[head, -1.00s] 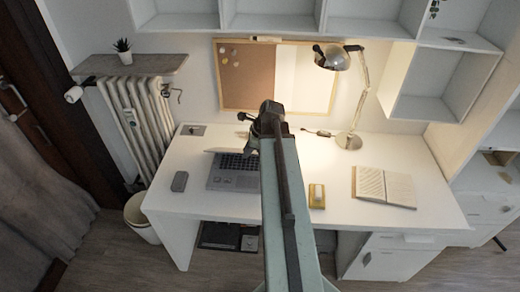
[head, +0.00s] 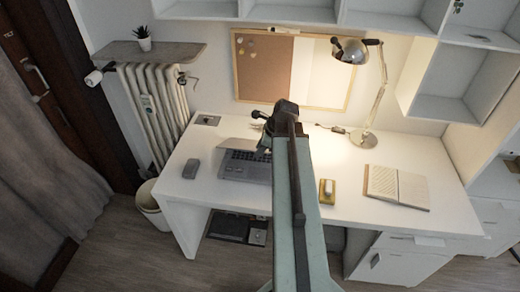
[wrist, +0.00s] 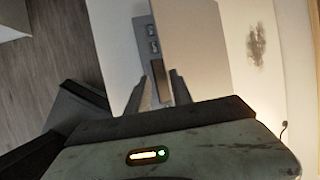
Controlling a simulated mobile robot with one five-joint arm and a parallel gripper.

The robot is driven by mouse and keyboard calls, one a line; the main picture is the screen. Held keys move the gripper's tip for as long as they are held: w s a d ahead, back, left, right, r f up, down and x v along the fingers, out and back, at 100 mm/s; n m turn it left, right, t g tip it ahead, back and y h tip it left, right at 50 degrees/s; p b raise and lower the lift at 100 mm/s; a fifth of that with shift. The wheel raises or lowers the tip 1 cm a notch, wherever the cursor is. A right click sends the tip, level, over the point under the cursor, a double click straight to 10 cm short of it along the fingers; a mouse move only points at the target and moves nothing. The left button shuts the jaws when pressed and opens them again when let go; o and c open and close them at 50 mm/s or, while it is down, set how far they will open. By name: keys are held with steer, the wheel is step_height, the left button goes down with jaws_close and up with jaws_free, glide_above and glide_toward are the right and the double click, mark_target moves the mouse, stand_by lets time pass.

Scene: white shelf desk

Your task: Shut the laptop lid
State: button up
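The laptop (head: 237,168) sits open on the white desk, left of centre in the head view, its keyboard partly showing. Its lid (head: 236,144) is tilted forward over the rear of the keyboard. My gripper (head: 264,143) is at the right side of the lid; my arm hides the laptop's right part. In the wrist view the lid (wrist: 190,45) is a plain grey panel, with a strip of the laptop base (wrist: 149,40) beside it. My gripper's fingers (wrist: 160,80) are apart with nothing held. I cannot tell whether they touch the lid.
A grey object (head: 190,169) lies left of the laptop. A yellow object (head: 327,191), an open book (head: 397,187) and a lit lamp (head: 366,138) are to the right. A corkboard (head: 262,70) hangs behind. The front left of the desk (head: 205,190) is clear.

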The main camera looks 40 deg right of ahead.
steer(key=p+v, duration=0.7)
steer(key=shift+r, duration=0.35)
steer(key=shift+s+d, duration=0.1)
steer(key=shift+s, duration=0.05)
